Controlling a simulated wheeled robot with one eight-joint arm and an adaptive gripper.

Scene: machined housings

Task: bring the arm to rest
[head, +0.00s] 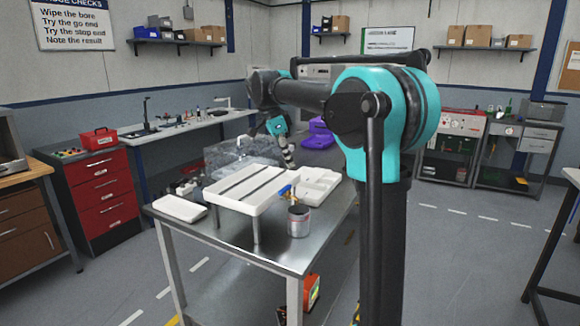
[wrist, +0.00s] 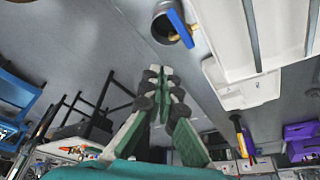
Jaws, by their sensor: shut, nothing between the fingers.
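My arm rises at the right of the head view and reaches over the back of the steel bench (head: 276,252). My gripper (head: 290,164) points down behind the white trays; in the wrist view its green-and-grey fingers (wrist: 163,76) meet at the tips, with nothing between them. In the head view I cannot tell its exact height above the bench.
A white slotted tray (head: 222,205), a compartment tray (head: 325,180) and a small tray (head: 180,208) are on the bench. A grey tin (head: 299,222) with a blue-handled tool stands near the front edge. Purple bins (head: 319,140) are behind.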

